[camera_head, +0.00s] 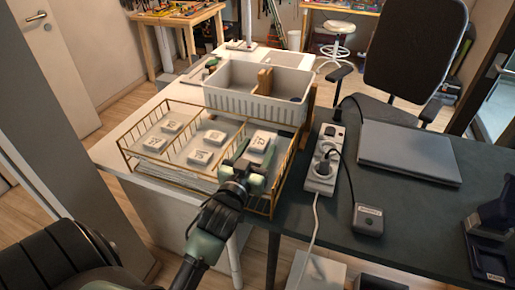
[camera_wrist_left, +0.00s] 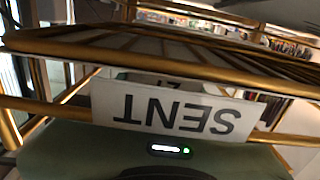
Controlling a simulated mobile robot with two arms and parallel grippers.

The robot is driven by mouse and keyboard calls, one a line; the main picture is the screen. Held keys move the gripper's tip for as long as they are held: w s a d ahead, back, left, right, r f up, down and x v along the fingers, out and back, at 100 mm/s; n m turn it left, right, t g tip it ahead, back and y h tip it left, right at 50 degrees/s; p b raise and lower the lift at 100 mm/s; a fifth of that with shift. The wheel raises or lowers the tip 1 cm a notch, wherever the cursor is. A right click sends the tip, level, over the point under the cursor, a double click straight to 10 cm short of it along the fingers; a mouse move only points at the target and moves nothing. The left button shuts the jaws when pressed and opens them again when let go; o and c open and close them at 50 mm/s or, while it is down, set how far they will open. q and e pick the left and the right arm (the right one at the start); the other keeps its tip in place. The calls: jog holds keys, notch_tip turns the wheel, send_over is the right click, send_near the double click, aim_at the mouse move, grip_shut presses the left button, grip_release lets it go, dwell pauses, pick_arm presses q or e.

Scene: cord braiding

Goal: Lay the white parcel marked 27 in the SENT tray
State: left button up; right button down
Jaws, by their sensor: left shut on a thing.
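My left gripper (camera_head: 254,163) reaches over the right part of the gold wire trays and is shut on a white parcel (camera_head: 262,141) with dark marking. The number is too small to read in the head view. In the left wrist view the SENT label (camera_wrist_left: 175,112) hangs upside down on a gold wire tray (camera_wrist_left: 60,45). Part of a white face with a partly hidden dark mark (camera_wrist_left: 165,83) shows just above the label. Whether the parcel touches the tray floor cannot be told. My right gripper is not in view.
Several other white parcels (camera_head: 214,137) lie in the left wire tray (camera_head: 124,152). A white basket (camera_head: 225,98) stands behind the trays. A power strip (camera_head: 322,170), a small dark box (camera_head: 368,220) and a closed laptop (camera_head: 408,152) are on the dark table to the right.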

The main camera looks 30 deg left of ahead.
pick_arm(q)
jog(key=o, duration=1.4)
jog(key=shift+r, duration=0.2)
jog(key=v, duration=0.7)
jog(key=b+v, duration=0.1)
jog(key=v, duration=0.2)
jog(key=shift+s+r, duration=0.35)
jog(key=shift+s, duration=0.05)
jog(key=shift+s+d+r, duration=0.1)
jog(key=shift+s+d, duration=0.05)
jog(key=shift+s, duration=0.45)
